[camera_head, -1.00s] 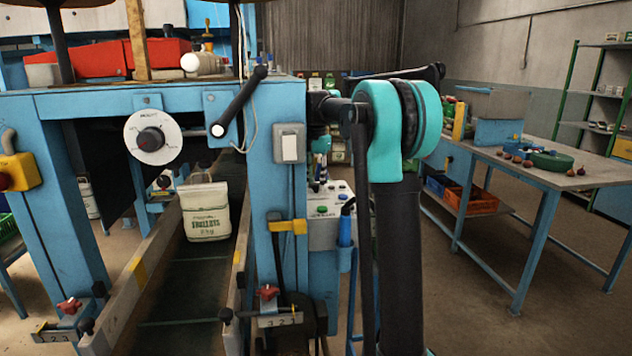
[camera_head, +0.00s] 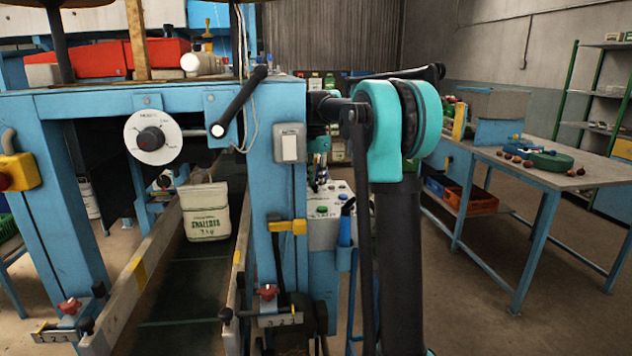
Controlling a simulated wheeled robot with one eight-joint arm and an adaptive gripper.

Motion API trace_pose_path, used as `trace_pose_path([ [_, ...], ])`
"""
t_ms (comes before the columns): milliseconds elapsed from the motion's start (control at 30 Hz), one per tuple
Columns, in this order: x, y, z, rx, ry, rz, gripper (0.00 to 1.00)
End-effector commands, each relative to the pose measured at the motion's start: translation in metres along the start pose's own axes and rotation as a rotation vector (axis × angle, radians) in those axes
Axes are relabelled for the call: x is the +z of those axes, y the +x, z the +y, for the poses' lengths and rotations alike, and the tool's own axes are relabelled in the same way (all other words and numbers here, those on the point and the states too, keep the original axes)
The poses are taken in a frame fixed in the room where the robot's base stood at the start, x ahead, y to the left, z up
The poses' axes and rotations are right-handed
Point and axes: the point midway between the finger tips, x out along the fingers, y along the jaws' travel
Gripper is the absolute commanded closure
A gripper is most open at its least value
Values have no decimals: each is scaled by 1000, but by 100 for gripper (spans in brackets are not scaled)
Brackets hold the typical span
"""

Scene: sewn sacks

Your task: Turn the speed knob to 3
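A white round dial (camera_head: 152,138) with a black knob in its middle is on the blue machine frame at the left. Its lettering is too small to read surely. A grey control box (camera_head: 327,204) with green and blue buttons stands behind the blue post. I cannot make out which control is the speed knob. My gripper (camera_head: 321,178) is small and partly hidden, pointing down just above the control box. Whether it touches anything, or is open or shut, is not clear.
A pale labelled sack (camera_head: 206,211) stands upright on the dark conveyor (camera_head: 185,290) between wooden rails. A black lever (camera_head: 240,102) and a light switch (camera_head: 290,143) are near the blue post. A workbench (camera_head: 540,176) stands at the right, with open floor before it.

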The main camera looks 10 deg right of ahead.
Motion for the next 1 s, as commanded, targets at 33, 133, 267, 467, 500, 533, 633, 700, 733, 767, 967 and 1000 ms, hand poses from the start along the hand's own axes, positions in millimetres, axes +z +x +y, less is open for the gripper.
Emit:
trace_pose_path([
  [33,0,0,0,-1,1,1,67],
  [133,0,0,0,-1,0,0,54],
  [267,0,0,0,0,0,0,50],
  [467,0,-1,0,0,0,0,50],
  [500,0,-3,0,0,0,0,50],
  [533,0,-6,0,0,0,0,50],
  [633,0,-18,0,0,0,0,50],
  [700,0,-29,0,0,0,0,50],
  [733,0,-34,0,0,0,0,50],
  [767,0,-39,0,0,0,0,50],
  [967,0,-66,0,0,0,0,50],
  [1000,0,-69,0,0,0,0,50],
])
